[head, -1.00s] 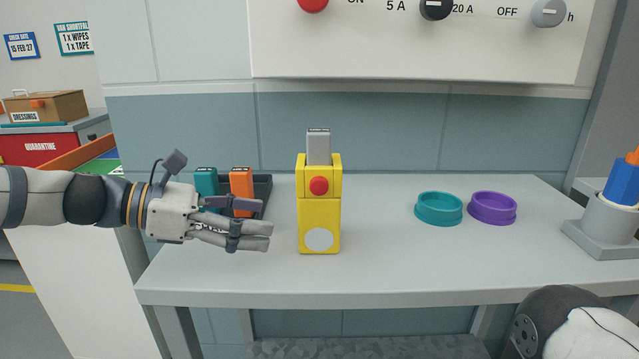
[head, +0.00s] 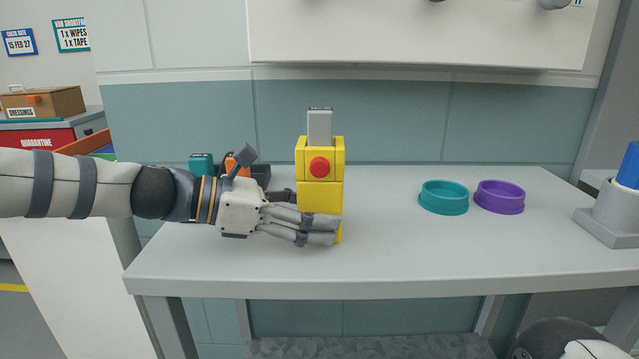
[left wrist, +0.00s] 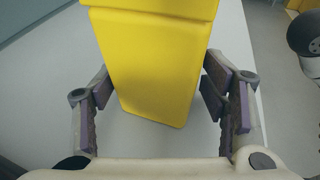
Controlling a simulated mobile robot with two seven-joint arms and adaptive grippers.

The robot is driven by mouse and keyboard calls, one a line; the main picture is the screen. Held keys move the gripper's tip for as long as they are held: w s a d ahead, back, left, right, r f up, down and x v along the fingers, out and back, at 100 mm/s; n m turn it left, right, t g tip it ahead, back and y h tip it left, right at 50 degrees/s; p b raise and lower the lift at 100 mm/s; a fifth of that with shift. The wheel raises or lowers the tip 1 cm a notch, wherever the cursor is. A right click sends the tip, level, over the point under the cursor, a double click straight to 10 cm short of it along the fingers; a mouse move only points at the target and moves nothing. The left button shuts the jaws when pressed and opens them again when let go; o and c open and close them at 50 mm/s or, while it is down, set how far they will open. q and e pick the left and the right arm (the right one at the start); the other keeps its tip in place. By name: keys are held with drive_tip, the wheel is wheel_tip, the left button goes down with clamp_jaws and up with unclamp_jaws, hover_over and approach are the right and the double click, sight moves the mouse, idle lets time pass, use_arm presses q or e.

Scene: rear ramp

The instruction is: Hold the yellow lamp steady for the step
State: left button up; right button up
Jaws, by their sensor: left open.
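The yellow lamp (head: 320,196) stands upright on the grey shelf, with a red button on its front and a grey block on top. Its lower body also shows in the left wrist view (left wrist: 158,65). My left gripper (head: 312,218) is open around the lower body, one finger in front of the lamp and one behind. In the left wrist view the open fingers (left wrist: 157,95) stand on either side of the yellow body; a gap shows on the left side, and the right finger looks close to it. The white disc on the lamp's front is hidden. My right gripper is not visible.
A teal ring (head: 443,198) and a purple ring (head: 499,197) lie on the shelf (head: 400,265) to the right. A dark tray with teal (head: 201,163) and orange blocks is behind my left arm. A grey holder (head: 612,215) with a blue item stands far right.

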use_arm(q)
drive_tip(key=c, duration=0.6)
drive_tip(key=shift+c, duration=0.4)
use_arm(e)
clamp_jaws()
use_arm(q)
drive_tip(key=shift+f, duration=0.1)
idle(0.5)
